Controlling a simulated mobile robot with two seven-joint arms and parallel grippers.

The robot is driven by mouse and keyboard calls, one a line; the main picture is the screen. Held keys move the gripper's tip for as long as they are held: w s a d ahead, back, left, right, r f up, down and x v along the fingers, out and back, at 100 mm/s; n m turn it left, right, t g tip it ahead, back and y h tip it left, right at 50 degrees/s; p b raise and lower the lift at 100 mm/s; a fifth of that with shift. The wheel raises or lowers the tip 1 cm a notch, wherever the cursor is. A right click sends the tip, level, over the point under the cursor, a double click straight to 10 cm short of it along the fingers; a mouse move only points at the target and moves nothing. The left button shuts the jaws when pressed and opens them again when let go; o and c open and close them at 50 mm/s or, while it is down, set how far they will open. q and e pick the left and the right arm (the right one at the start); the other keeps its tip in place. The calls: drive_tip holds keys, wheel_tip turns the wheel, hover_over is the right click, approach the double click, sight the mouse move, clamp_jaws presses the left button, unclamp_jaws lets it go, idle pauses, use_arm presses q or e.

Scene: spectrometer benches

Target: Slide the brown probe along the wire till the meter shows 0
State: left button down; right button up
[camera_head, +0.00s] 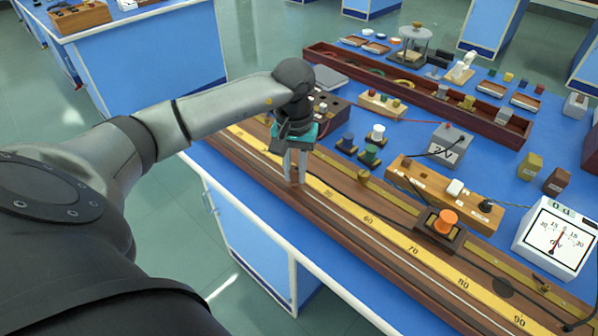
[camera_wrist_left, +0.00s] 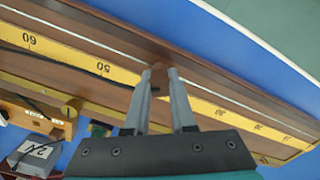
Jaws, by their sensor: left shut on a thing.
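My left gripper (camera_head: 296,181) is over the long wooden wire board (camera_head: 247,165), with its fingers pointing down. In the left wrist view the fingertips (camera_wrist_left: 160,74) are closed on the small brown probe (camera_wrist_left: 159,70), whose body is mostly hidden between them. The probe is beside the yellow scale (camera_head: 390,236), a little to the low-number side of the 50 mark. The thin pale wire (camera_wrist_left: 110,48) runs along the board past the fingertips. The white meter (camera_head: 556,240) stands at the right; its needle is near the middle of the dial, exact reading too small to tell.
An orange-topped knob block (camera_head: 444,224) stands behind the scale. A grey 2V box (camera_head: 450,143), a wooden block with plugs (camera_head: 420,182) and several terminals lie behind. A long dark-red tray (camera_head: 420,92) is at the back. The blue bench's front edge is close.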

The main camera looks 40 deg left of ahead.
sight(280, 176)
use_arm(q)
drive_tip(key=shift+a, duration=0.4)
drive_tip(key=shift+w+a+b, duration=0.1)
drive_tip(key=shift+a+b, duration=0.35)
drive_tip(key=shift+a, duration=1.05)
drive_tip(key=shift+a+b, duration=0.3)
drive_tip(key=shift+b, duration=0.05)
use_arm(e)
drive_tip(key=shift+w+d+f, duration=0.4)
drive_tip(key=shift+w+f, duration=0.4)
drive_tip(key=shift+w, duration=0.05)
drive_tip(key=shift+w+d, duration=0.1)
use_arm(q)
drive_tip(key=shift+d+f, duration=0.1)
drive_tip(key=shift+f, duration=0.25)
use_arm(e)
drive_tip(key=shift+f, duration=0.2)
idle(0.8)
idle(1.5)
use_arm(q)
drive_tip(key=c, duration=0.7)
unclamp_jaws()
